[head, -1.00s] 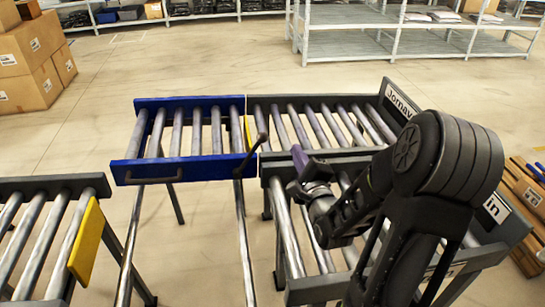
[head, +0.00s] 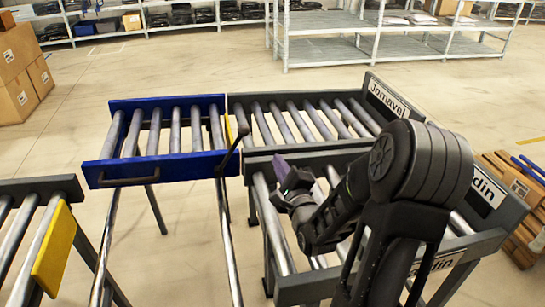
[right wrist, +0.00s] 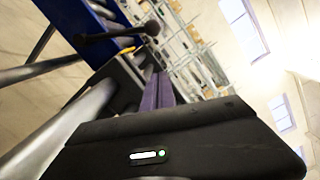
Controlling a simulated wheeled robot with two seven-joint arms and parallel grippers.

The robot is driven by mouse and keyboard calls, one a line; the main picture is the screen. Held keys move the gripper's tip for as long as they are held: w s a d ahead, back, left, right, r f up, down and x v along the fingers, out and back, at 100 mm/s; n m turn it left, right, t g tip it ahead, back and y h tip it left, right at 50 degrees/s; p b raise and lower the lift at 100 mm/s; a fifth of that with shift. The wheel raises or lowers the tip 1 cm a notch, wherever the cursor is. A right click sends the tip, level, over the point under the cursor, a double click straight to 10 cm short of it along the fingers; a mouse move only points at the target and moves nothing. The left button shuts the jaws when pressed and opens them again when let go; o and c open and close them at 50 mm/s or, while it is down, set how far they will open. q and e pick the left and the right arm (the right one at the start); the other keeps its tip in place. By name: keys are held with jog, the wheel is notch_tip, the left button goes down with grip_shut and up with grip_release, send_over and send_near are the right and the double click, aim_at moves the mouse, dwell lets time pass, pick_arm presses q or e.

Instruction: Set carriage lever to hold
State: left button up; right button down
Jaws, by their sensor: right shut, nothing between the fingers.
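The blue roller carriage (head: 165,170) stands left of centre in the head view. Its black lever (head: 231,150) with a round knob sits at the carriage's right front corner and leans up to the right. The lever also shows at the top left of the right wrist view (right wrist: 110,36). My right gripper (head: 281,168) has purple fingers and is right of the lever and a little lower in the picture, apart from it. Its fingers (right wrist: 158,92) are shut and empty in the right wrist view. My left gripper is out of view.
Grey roller conveyors with name plates stand at right, the rear one (head: 310,98) level with the carriage. Another conveyor with a yellow stop plate (head: 52,250) is at lower left. Cartons (head: 14,70) and shelves are far back. My right arm hides part of the near right conveyor.

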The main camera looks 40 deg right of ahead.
jog(key=p+x, duration=0.1)
jog(key=x, duration=0.8)
jog(key=shift+w+a+r, duration=0.1)
jog(key=shift+w+r, duration=0.05)
jog(key=shift+w, duration=0.1)
jog(key=shift+w+a+r+p, duration=0.25)
jog(key=shift+a+r, duration=0.05)
jog(key=shift+a, duration=0.2)
jog(key=shift+w+a+r+p, duration=0.2)
jog(key=shift+w+a+r, duration=0.1)
jog(key=shift+a, duration=0.15)
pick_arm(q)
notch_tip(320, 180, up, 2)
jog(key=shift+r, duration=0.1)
pick_arm(e)
jog(key=shift+w+a+r, duration=0.1)
jog(key=shift+w+a, duration=0.25)
jog(key=shift+a, duration=0.05)
